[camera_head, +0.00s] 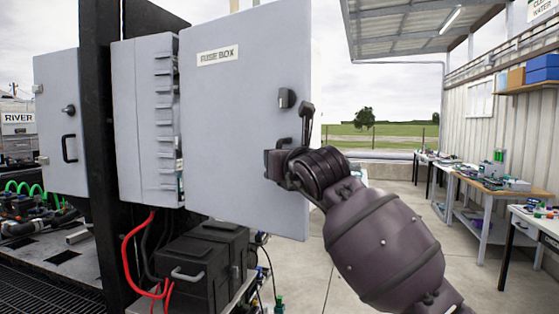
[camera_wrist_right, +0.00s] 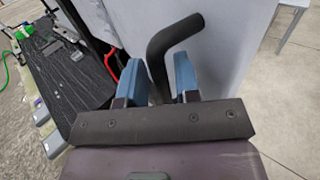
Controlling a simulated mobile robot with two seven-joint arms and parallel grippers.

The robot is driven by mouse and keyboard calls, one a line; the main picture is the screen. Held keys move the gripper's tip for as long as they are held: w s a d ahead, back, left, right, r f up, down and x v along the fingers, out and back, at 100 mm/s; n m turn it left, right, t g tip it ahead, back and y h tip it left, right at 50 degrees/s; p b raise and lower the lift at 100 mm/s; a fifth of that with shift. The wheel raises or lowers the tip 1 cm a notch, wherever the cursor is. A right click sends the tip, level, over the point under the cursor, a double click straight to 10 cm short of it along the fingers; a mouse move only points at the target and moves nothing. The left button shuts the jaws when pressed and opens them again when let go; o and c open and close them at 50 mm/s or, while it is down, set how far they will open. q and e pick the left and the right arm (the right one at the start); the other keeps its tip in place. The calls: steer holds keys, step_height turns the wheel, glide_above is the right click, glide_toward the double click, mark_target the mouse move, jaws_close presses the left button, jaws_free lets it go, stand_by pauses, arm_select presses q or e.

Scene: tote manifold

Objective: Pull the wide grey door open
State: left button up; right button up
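The wide grey door (camera_head: 235,130) is labelled FUSE BOX and stands swung out from its grey cabinet (camera_head: 146,120), with the cabinet's inside edge showing between them. A dark latch (camera_head: 287,98) sits near its free edge. Its black bent handle (camera_head: 307,112) rises above my right gripper (camera_head: 283,165). In the right wrist view the handle (camera_wrist_right: 178,32) runs down between the two blue fingers of my right gripper (camera_wrist_right: 161,80), which are close together around it. The handle's lower part is hidden by the gripper. My left gripper is not in view.
A smaller grey cabinet door (camera_head: 55,110) stands at the left behind a black post (camera_head: 98,150). Black boxes (camera_head: 205,265) and red cables (camera_head: 130,255) are below the door. Worktables (camera_head: 490,185) line the right wall. Concrete floor is clear right of the door.

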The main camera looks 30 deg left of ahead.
steer(key=shift+o, duration=0.6)
steer(key=shift+d, duration=0.1)
steer(key=b+v, duration=0.1)
steer(key=v, duration=0.9)
steer(key=shift+s+d, duration=0.25)
